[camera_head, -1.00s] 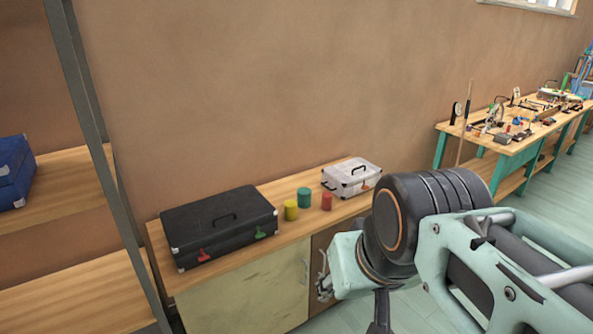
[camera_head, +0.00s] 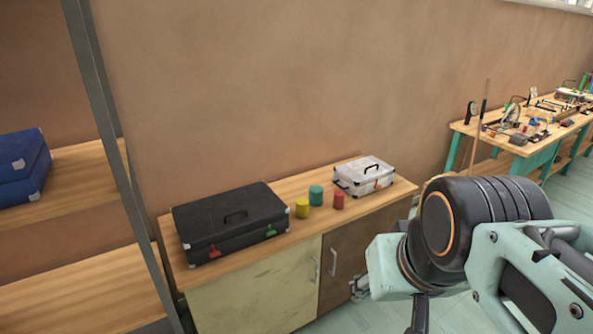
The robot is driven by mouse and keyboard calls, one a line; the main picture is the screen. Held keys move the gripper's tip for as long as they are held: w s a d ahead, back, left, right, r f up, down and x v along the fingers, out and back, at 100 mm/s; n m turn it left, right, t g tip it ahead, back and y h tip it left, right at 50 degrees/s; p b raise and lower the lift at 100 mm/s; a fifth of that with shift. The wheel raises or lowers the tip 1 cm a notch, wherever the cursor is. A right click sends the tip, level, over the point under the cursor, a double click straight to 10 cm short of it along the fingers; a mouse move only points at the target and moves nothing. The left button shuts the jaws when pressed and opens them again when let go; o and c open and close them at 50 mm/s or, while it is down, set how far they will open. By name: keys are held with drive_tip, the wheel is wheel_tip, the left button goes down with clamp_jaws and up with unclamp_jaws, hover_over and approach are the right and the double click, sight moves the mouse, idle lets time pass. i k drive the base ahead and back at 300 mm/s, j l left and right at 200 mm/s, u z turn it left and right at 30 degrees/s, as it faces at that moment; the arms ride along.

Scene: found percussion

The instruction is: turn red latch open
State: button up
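A black case (camera_head: 230,220) lies closed on the wooden cabinet top. On its front side are a red latch (camera_head: 214,251) near the left end and a green latch (camera_head: 270,232) near the right end. A smaller silver-white case (camera_head: 363,176) stands further right and has a small red latch (camera_head: 379,185) on its front. My arm fills the lower right of the head view. My gripper (camera_head: 358,288) shows only in part, low beside the cabinet doors and apart from both cases. Whether it is open or shut is not clear.
A yellow cylinder (camera_head: 302,208), a teal cylinder (camera_head: 316,196) and a red cylinder (camera_head: 338,200) stand between the cases. A metal shelf post (camera_head: 108,140) rises at left, with a blue case (camera_head: 22,170) on the shelf. A cluttered workbench (camera_head: 530,142) stands at right.

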sight(214, 253)
drive_tip(key=k+l+u, duration=0.15)
drive_tip(key=l+u, duration=0.2)
drive_tip(key=k+l+u, duration=0.3)
drive_tip(key=l, duration=0.2)
drive_tip(key=k+l+u, duration=0.2)
drive_tip(key=l+u, duration=0.15)
drive_tip(key=i, duration=1)
